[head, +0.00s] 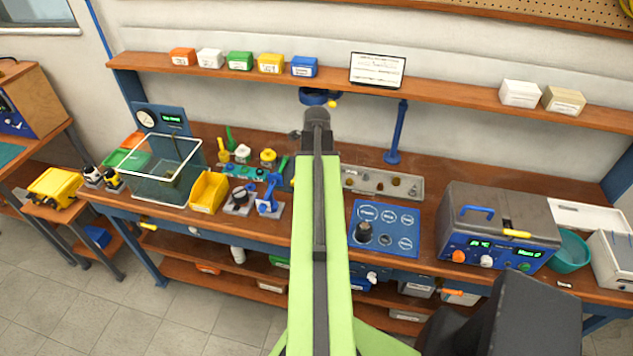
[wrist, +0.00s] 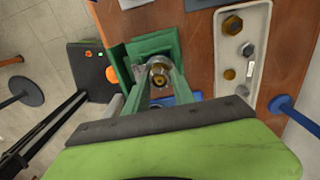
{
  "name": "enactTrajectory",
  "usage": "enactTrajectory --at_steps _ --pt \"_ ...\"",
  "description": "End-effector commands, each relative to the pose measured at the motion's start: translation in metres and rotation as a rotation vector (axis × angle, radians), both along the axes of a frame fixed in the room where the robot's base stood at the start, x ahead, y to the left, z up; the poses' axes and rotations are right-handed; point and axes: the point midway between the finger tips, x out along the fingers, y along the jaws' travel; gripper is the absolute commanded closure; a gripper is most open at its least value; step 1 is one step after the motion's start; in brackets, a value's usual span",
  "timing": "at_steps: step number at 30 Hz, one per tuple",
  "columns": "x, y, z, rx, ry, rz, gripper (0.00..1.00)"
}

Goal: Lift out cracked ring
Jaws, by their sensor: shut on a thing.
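My gripper (wrist: 160,78) shows in the wrist view as two green fingers shut on a small round metal part (wrist: 158,75). That part has a silvery rim and a brass-coloured centre. A green block-like fixture (wrist: 138,54) lies just beyond and around the fingertips; I cannot tell whether the metal part touches it. In the head view my own arm covers the gripper and the middle of the bench. I cannot make out a cracked ring or any crack in either view.
A pale tray with several fittings (wrist: 239,48) lies right of my gripper; it also shows in the head view (head: 350,187). A blue post (head: 396,133) stands behind it. A yellow bin (head: 208,192) stands left.

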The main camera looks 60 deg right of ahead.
Motion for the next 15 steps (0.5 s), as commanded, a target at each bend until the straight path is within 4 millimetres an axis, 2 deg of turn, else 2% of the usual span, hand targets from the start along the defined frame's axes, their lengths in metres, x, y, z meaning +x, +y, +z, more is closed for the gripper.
enactTrajectory --at_steps 15 --pt "0.000 0.000 0.027 0.000 0.000 0.000 0.99"
